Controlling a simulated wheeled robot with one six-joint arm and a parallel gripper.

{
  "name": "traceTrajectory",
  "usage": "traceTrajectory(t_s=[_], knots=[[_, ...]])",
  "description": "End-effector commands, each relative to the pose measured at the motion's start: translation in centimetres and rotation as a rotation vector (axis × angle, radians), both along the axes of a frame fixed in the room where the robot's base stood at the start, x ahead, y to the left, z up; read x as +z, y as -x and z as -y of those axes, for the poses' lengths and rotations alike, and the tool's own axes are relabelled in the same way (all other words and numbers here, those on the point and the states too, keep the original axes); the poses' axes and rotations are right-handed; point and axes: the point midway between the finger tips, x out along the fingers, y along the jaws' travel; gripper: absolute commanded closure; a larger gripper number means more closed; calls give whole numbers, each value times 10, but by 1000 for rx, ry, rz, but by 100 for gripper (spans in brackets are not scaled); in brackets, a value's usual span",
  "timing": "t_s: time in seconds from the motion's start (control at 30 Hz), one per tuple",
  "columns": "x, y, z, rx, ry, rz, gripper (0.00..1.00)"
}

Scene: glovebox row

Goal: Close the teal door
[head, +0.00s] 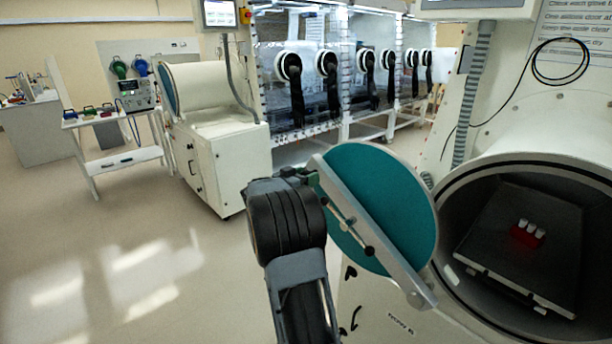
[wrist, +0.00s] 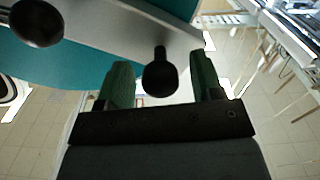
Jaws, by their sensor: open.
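The teal door (head: 390,190) is a round disc standing swung open, left of the round chamber opening (head: 455,215). My gripper (head: 309,180) is at the bar's upper left end, partly hidden by my own arm in the head view. In the wrist view my gripper (wrist: 160,65) is open, with a black knob (wrist: 160,76) between its two green fingers. Gaps show on both sides of the knob. The teal door also shows behind the bar (wrist: 120,25).
Inside the chamber, a sliding tray (head: 500,245) carries a red rack (head: 527,234) with white-capped vials. Glovebox fronts with black gloves (head: 295,90) line the back. A white cabinet (head: 225,160) stands left of the door; open floor (head: 120,240) lies at left.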

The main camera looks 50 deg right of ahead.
Motion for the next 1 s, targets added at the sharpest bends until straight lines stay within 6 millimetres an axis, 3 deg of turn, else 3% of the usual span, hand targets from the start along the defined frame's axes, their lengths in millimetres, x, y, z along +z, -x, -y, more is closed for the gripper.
traceTrajectory(t_s=[0.27, 0.87, 1.0], knots=[[0, 0, 1, 0, 0, 0, 41], [0, 0, 0, 0, -1, 0, 98], [0, 0, 0, 0, -1, 0, 100]])
